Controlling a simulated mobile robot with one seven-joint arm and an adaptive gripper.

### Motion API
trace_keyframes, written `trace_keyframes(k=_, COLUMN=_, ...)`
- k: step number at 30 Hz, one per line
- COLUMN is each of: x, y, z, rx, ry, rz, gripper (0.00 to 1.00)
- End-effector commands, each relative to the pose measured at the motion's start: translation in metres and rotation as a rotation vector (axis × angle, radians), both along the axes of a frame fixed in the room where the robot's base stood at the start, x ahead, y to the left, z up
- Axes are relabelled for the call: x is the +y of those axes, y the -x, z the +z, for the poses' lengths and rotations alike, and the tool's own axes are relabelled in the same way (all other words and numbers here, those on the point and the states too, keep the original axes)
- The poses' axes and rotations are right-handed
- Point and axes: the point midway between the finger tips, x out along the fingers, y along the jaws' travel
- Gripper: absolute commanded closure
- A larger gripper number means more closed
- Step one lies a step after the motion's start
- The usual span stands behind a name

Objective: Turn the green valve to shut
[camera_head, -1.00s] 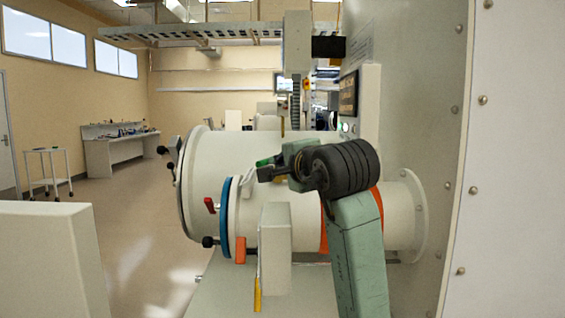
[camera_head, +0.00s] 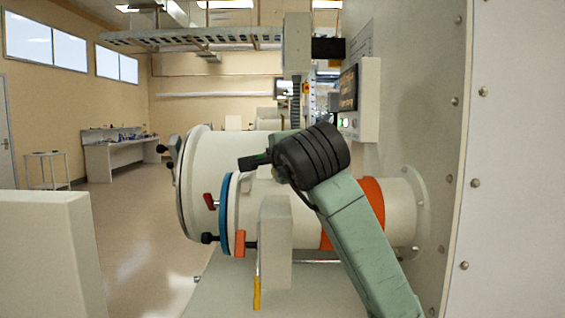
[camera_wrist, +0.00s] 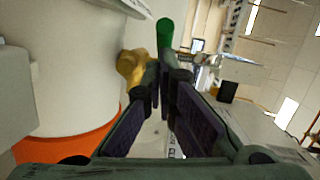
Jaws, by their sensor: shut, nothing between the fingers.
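The green valve handle (camera_wrist: 164,32) shows in the wrist view as a rounded green lever just beyond my fingertips. Its brass body (camera_wrist: 131,65) sits left of the fingers, beside the large white cylinder (camera_wrist: 75,75). My gripper (camera_wrist: 163,76) is shut and empty, with its fingertips close to the handle's lower end. I cannot tell whether they touch it. In the head view my arm covers the place of the valve, and the fingertips cannot be made out there.
The white chamber (camera_head: 216,150) has an orange band (camera_head: 371,205), a blue ring (camera_head: 225,215), a red handle (camera_head: 209,201) and an orange block (camera_head: 238,243). A pale upright box (camera_head: 275,240) stands in front. A wall panel (camera_head: 368,100) is at right. Floor at left is open.

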Motion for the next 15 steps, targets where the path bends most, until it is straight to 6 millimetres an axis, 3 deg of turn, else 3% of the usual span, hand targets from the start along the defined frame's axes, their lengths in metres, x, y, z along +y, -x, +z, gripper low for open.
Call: trace_keyframes(k=15, x=0.033, y=-0.006, z=-0.003, rx=-0.002, ry=0.004, rz=-0.001, gripper=1.00)
